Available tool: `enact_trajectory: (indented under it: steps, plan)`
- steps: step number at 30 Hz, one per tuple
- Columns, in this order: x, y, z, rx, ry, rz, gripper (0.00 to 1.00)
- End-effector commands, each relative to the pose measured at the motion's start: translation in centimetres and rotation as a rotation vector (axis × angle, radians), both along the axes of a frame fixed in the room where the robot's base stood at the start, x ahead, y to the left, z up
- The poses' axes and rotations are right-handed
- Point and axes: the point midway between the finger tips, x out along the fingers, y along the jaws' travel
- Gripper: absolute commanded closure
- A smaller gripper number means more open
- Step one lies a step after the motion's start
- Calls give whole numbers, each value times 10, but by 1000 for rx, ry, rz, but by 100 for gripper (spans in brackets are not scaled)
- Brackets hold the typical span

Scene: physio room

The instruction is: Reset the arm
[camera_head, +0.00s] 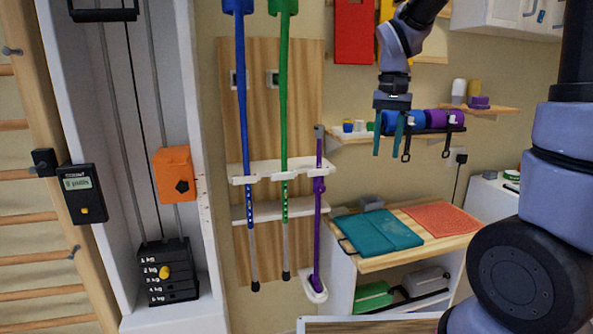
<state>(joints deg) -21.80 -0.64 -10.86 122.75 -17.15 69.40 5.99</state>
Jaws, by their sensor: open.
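My arm reaches in from the right and top of the head view. My gripper (389,138) hangs with its fingers pointing down, open, with nothing seen between them. In the picture it overlaps the wall shelf (352,139) that holds rolled items. How far it is from the shelf I cannot tell.
A wooden cabinet (378,262) with a teal folded mat (381,232) and an orange mat (440,218) stands below. Blue (241,100), green (284,100) and purple (318,225) crutches or canes hang on a rack. A weight machine (170,272) is at left.

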Motion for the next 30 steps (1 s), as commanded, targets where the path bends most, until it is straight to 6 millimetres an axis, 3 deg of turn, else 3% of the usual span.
enact_trajectory:
  steps: [1, 6, 12, 19, 30]
  plan:
    - [-11, -8, 16, 36, -54, -14, 59]
    - [-46, -23, 54, 127, -233, -45, 59]
    - [-89, -36, 84, 178, -448, -78, 59]
    - [-118, -40, 97, 183, -603, -100, 59]
    - [-122, -41, 98, 182, -630, -103, 59]
